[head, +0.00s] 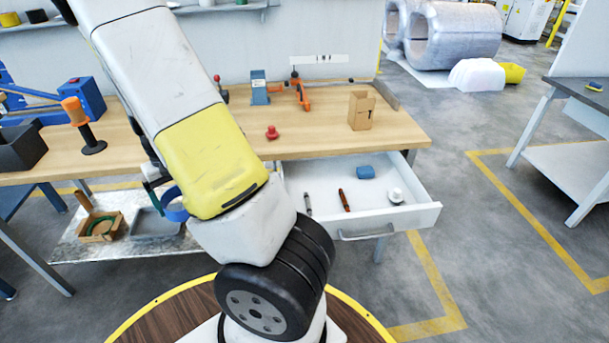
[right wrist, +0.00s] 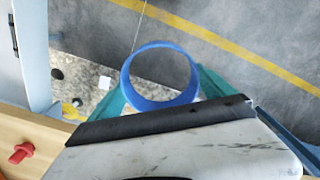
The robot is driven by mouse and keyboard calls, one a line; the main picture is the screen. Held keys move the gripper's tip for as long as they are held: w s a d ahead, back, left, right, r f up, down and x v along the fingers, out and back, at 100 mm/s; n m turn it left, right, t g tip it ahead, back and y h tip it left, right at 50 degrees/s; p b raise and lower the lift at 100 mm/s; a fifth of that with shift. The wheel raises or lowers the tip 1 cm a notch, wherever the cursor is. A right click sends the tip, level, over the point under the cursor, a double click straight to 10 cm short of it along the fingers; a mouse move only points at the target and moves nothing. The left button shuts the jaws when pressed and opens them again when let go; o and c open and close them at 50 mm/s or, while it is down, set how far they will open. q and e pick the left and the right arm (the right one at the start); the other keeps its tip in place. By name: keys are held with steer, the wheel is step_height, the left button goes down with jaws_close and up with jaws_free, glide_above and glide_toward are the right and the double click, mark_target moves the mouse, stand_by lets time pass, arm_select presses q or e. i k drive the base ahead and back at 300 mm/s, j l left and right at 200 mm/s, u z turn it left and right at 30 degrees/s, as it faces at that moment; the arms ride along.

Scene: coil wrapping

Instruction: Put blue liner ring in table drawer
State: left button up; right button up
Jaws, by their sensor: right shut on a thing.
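The blue liner ring (right wrist: 160,104) is in the right wrist view between the teal fingers of my right gripper (right wrist: 158,92), which is shut on it. In the head view part of the ring (head: 173,208) shows left of my large yellow and white arm, below the table edge. My right gripper (head: 155,182) is mostly hidden behind that arm. The table drawer (head: 388,221) is pulled open to the right of the arm. It holds a blue block, a white round item and two slim tools. The ring is outside the drawer, to its left. My left gripper is not in view.
The wooden table (head: 330,140) carries a red knob (head: 272,132), a cardboard box (head: 361,110) and orange-handled tools. Below it, a shelf (head: 85,250) holds a wooden tray (head: 100,228) and a grey bin (head: 157,224). The drawer's middle and front have free room.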

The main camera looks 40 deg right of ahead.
mark_target(326, 180)
steer(key=k+z, duration=0.15)
steer(key=z, duration=1.15)
steer(key=i+z, duration=0.1)
steer(key=z, duration=0.3)
steer(key=j+z, duration=0.15)
steer(key=z, duration=0.25)
steer(key=i+j+z, duration=0.1)
steer(key=z, duration=0.3)
steer(key=j+z, duration=0.2)
steer(key=z, duration=0.2)
steer(key=i+j, duration=0.1)
steer(key=j, duration=0.45)
steer(key=i+j, duration=0.1)
steer(key=j, duration=1.05)
steer(key=i+z, duration=0.05)
steer(key=i, duration=0.05)
